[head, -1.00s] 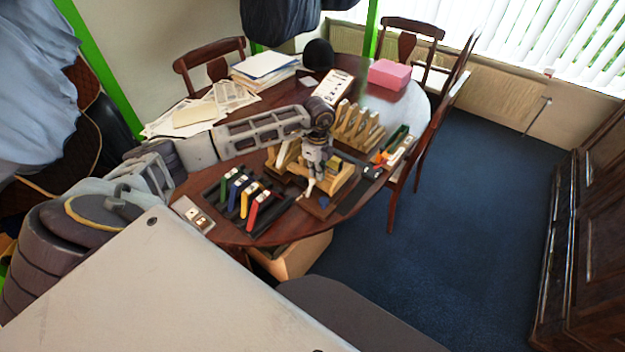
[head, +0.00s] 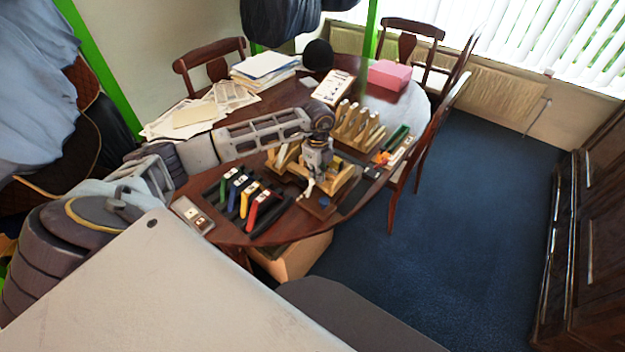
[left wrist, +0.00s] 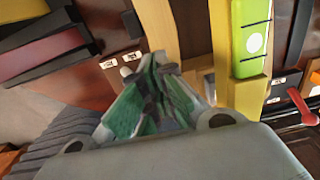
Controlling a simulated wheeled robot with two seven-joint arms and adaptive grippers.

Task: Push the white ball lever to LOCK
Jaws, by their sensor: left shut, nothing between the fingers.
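My left gripper (head: 310,190) points down at the front edge of the wooden fixture (head: 338,186) on the table. In the left wrist view its green-padded fingers (left wrist: 150,98) are shut with nothing between them. A small white ball (left wrist: 126,72), seemingly the lever's knob, shows just beyond the fingertips, beside two small white labels (left wrist: 108,63). I cannot read the labels or tell whether the fingers touch the ball. The lever's arm is mostly hidden. In the head view the ball cannot be made out with certainty. My right gripper is out of view.
A black rack with coloured bars (head: 243,197) stands left of the fixture. A lime-green piece (left wrist: 251,35) sits in the fixture, with a red lever (left wrist: 302,106) to its right. A wooden rack (head: 358,127) stands behind. Papers and a pink box (head: 389,75) lie farther back.

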